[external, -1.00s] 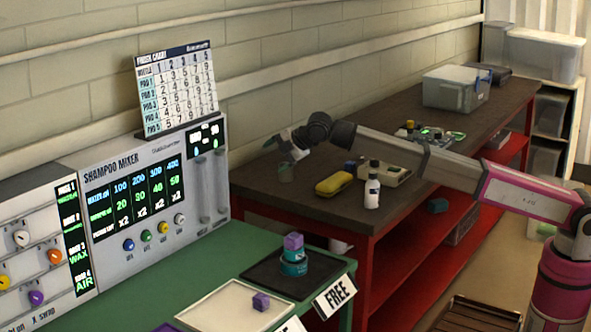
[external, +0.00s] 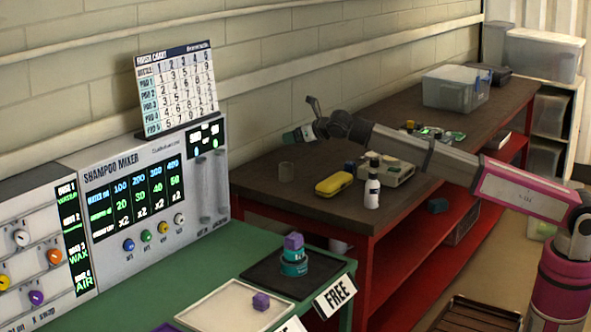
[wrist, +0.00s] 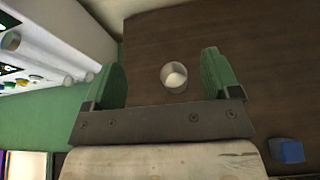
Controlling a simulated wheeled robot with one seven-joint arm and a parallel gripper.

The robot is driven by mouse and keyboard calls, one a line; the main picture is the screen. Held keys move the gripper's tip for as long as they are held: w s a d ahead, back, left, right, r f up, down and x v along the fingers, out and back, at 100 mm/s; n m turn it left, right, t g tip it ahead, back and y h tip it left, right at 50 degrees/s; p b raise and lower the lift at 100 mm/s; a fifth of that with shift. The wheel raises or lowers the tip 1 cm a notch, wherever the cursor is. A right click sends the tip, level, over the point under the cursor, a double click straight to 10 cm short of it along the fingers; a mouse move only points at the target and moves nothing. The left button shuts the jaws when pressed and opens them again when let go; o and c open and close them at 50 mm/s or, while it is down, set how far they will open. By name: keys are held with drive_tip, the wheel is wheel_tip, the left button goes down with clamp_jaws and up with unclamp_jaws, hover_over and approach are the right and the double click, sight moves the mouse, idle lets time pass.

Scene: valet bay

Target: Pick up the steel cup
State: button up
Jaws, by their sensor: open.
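The steel cup (external: 286,169) stands upright near the left end of the dark table top, in the external view. It also shows in the wrist view (wrist: 174,78), seen from above and apparently empty. My gripper (external: 292,136) is above the cup in the external view, apart from it. In the wrist view its two green fingers (wrist: 163,75) are spread wide, with the cup showing between them, a little nearer the right finger. Nothing is held.
A yellow case (external: 334,184), a white bottle (external: 372,188) and a beige box (external: 392,172) stand right of the cup. A blue block (wrist: 288,150) shows in the wrist view. The green bench with the shampoo mixer (external: 140,195) is at the left. Table around the cup is clear.

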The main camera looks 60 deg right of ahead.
sight(292, 170)
drive_tip(key=shift+n, duration=0.3)
drive_tip(key=f, duration=1.2)
drive_tip(key=shift+d, duration=0.2)
drive_tip(key=x, duration=0.5)
drive_tip(key=shift+w, duration=0.1)
drive_tip(key=shift+r, duration=0.1)
drive_tip(key=c, duration=1)
